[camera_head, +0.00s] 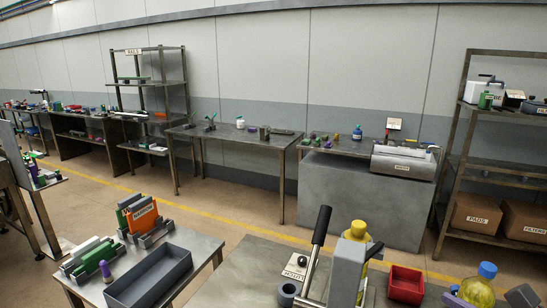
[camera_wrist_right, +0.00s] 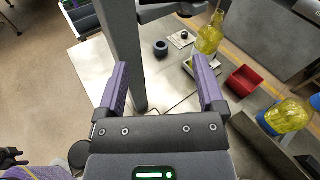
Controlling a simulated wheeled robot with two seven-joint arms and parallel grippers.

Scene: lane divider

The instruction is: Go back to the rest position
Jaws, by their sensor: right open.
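In the right wrist view my right gripper (camera_wrist_right: 160,88) is open, its two purple fingers wide apart with nothing held between them. It is above the grey work table, and a grey upright post (camera_wrist_right: 121,50) stands beyond the fingers. My right gripper does not show in the head view.
The press-like post (camera_head: 347,270) has a black-handled lever (camera_head: 321,226). A yellow bottle (camera_head: 357,230) is partly hidden behind it. A red bin (camera_head: 406,284), a blue-capped yellow bottle (camera_head: 478,290) and a dark ring (camera_head: 287,292) are nearby. A grey tray (camera_head: 150,281) lies left.

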